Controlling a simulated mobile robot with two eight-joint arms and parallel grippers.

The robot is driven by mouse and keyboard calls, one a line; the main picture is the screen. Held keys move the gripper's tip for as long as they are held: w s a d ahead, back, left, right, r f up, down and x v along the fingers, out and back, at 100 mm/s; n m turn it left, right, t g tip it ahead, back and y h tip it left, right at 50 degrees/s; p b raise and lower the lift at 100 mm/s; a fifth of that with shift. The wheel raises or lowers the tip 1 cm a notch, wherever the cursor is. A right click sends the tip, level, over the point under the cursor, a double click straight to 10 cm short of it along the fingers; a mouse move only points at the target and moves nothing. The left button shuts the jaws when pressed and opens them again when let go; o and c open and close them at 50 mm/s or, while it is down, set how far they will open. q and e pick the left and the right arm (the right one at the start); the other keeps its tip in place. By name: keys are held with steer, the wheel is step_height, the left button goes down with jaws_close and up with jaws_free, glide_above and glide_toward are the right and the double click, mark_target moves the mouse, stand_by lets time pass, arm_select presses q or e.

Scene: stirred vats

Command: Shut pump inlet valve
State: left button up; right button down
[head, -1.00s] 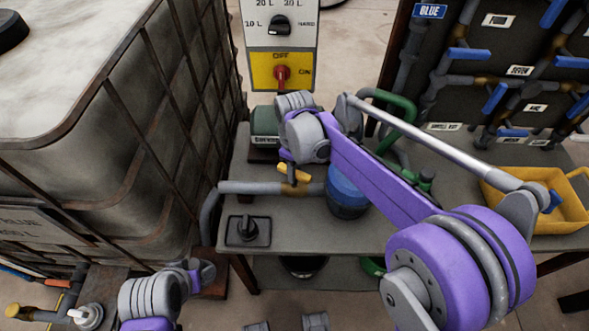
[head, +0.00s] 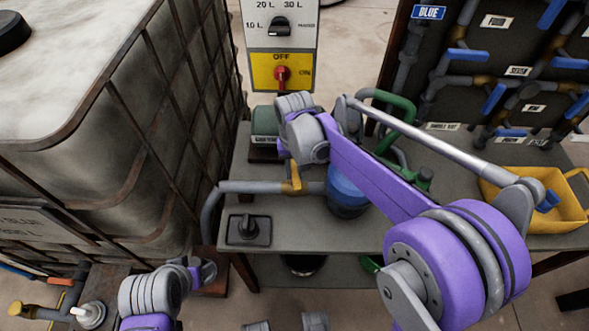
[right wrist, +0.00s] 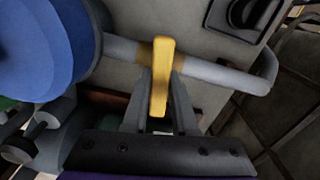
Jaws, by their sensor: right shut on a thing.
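The inlet valve is a brass body with a yellow lever handle (head: 293,178) on the grey pipe (head: 252,187) left of the blue cylinder (head: 347,192). The handle stands across the pipe. In the right wrist view the yellow handle (right wrist: 161,70) also lies crosswise over the pipe (right wrist: 205,74). My right gripper (right wrist: 160,98) is shut on the handle, one finger on each side of it. In the head view my right wrist hides most of that gripper.
A black rotary switch (head: 249,230) sits on the bench in front of the pipe. A caged tank (head: 110,150) stands close on the left. A green hose (head: 408,115) and a yellow tray (head: 560,205) are to the right. A control panel (head: 281,70) rises behind.

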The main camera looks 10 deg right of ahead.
mark_target(295, 171)
steer(key=shift+m, duration=1)
steer(key=c, duration=0.7)
jaws_free()
steer(key=shift+r, duration=0.1)
step_height(295, 171, up, 11)
steer(key=p, duration=0.1)
